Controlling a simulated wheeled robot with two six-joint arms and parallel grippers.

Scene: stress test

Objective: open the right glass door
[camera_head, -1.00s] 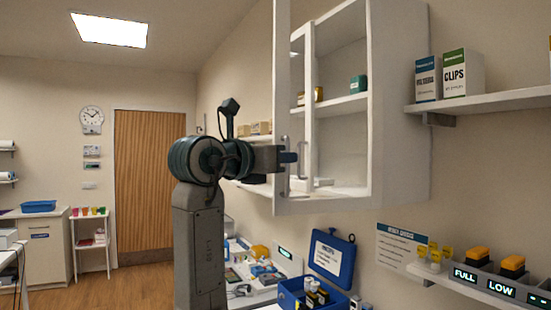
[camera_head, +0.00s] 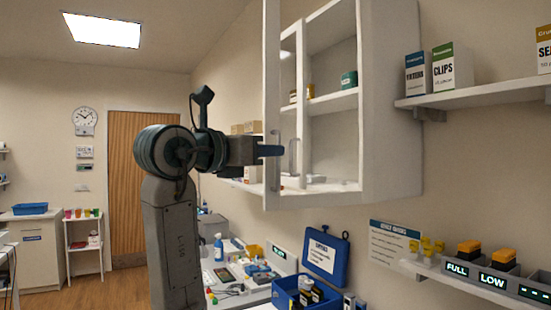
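A white wall cabinet (camera_head: 392,100) hangs on the right wall. A glass door with a white frame (camera_head: 271,60) stands out at its front; its lower rail runs back towards the cabinet's near side, so it looks partly open. A grey handle (camera_head: 274,172) is on its free edge. A second white door frame (camera_head: 301,80) with a grey handle (camera_head: 293,158) shows behind it. My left gripper (camera_head: 272,151) is at the front door's handle, its dark fingertips overlapping the frame edge. I cannot tell whether the fingers are closed around the handle. My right gripper is not in view.
Below are a cluttered counter (camera_head: 240,292) and an open blue case (camera_head: 323,258). A wall shelf with cartons (camera_head: 470,97) and a bin shelf (camera_head: 420,268) are at right. Floor shows at far left.

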